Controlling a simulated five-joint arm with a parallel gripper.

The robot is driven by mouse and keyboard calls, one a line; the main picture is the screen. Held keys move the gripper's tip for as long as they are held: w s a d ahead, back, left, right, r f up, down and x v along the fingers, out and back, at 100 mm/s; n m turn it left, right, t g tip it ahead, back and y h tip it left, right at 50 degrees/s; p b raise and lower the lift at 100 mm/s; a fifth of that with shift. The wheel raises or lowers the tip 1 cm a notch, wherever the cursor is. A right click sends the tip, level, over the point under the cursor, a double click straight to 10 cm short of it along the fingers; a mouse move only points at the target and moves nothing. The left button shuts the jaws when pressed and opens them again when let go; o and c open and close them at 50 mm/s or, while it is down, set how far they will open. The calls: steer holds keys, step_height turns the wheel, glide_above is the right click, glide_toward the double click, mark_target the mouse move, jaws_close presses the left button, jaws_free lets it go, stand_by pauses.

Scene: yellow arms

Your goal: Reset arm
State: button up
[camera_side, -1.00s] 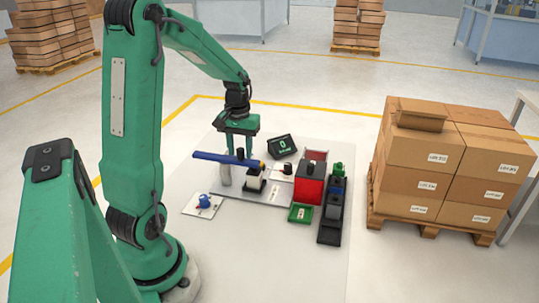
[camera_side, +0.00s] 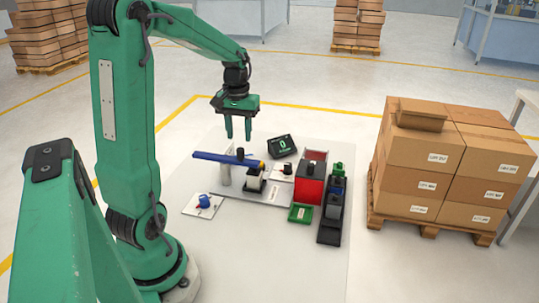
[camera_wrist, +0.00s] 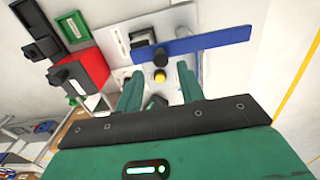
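My green gripper (camera_side: 238,128) hangs above the work mat, its two fingers pointing down with a gap between them. It is open and empty, a little above the blue bar (camera_side: 222,158). In the wrist view the gripper fingers (camera_wrist: 158,90) stand apart, with the blue bar (camera_wrist: 205,43) beyond them. The blue bar lies level across a pale post (camera_side: 225,176), with a black knob (camera_side: 240,152) on it and a yellow end at its right. A small block with a white body and black base (camera_side: 254,184) stands under the bar's right end.
A black display (camera_side: 282,146) reading 0 stands at the back. A red box (camera_side: 311,180), a green tray (camera_side: 300,213) and a black rail (camera_side: 331,225) are on the right. A white plate with a blue knob (camera_side: 204,201) lies front left. Stacked cartons (camera_side: 440,165) stand farther right.

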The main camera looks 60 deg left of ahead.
steer(key=shift+r, duration=0.55)
steer(key=s+d+r+m+t, duration=0.2)
steer(key=d+m, duration=0.1)
steer(key=d, duration=0.4)
steer(key=s+d+r+m+t, duration=0.1)
steer(key=s+d+r+m, duration=0.1)
steer(key=d, duration=0.6)
steer(key=s+d+r+m+t, duration=0.2)
steer(key=s+d+m, duration=0.2)
steer(key=d, duration=0.3)
steer(key=shift+s+d+t, duration=0.2)
steer(key=shift+s+t, duration=0.05)
steer(key=shift+t, duration=0.05)
